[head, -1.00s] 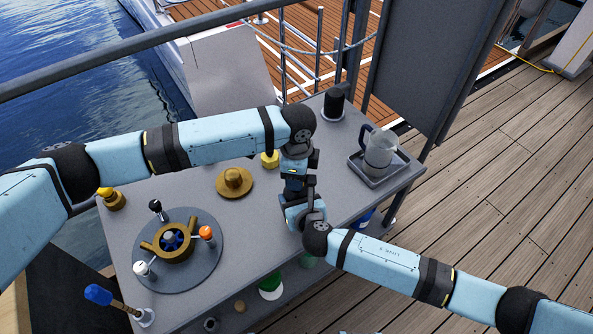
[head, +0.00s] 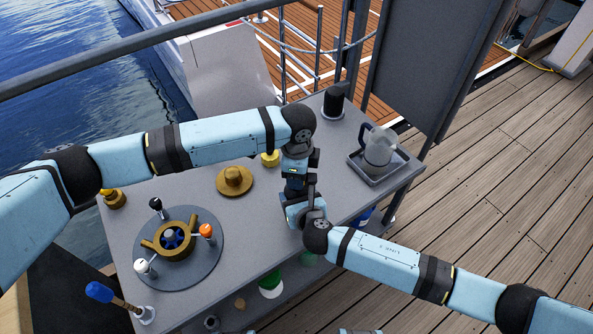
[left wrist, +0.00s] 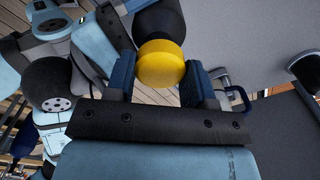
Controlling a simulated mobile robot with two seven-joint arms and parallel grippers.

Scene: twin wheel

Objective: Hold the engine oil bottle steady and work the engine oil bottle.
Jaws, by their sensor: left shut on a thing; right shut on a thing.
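The engine oil bottle is mostly hidden behind my grippers in the head view. In the left wrist view its round yellow cap (left wrist: 160,63) sits between the blue fingers of my left gripper (left wrist: 159,76), which is shut on it. A dark rounded part shows just beyond the cap. In the head view my left gripper (head: 295,188) points down over the table's middle. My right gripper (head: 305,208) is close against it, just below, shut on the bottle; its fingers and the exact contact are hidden.
The grey table (head: 215,210) carries a brass hat-shaped part (head: 234,181), a round plate with levers (head: 200,268), a black cylinder (head: 333,102) and a jug (head: 380,145) on a tray (head: 402,158). A yellow-topped item (head: 270,159) stands behind my left gripper. A blue-handled tool (head: 100,292) is at front left.

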